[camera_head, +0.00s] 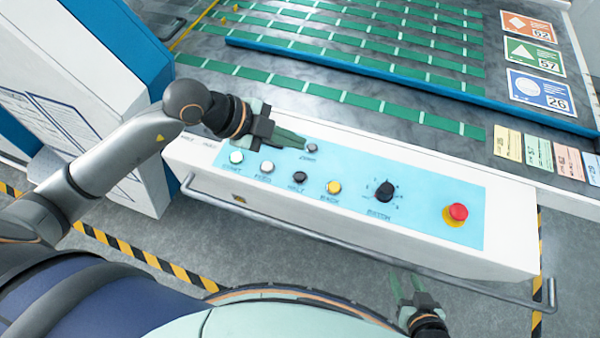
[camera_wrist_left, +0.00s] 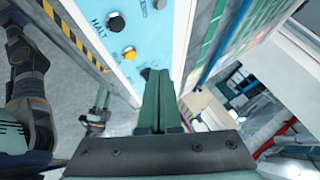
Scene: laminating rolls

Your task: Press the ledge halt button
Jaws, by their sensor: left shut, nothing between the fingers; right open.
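The halt button (camera_head: 299,178) is a small black button on the blue control panel of the white ledge, with HALT printed below it. My right gripper (camera_head: 408,285) is open, low in front of the ledge.
Other controls share the panel: a white button (camera_head: 236,157), a grey-white button (camera_head: 267,167), a yellow button (camera_head: 334,187), a black knob (camera_head: 384,191) and a red mushroom button (camera_head: 458,212). A grey rail (camera_head: 380,262) runs along the ledge front. Cards (camera_head: 538,148) lie behind.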

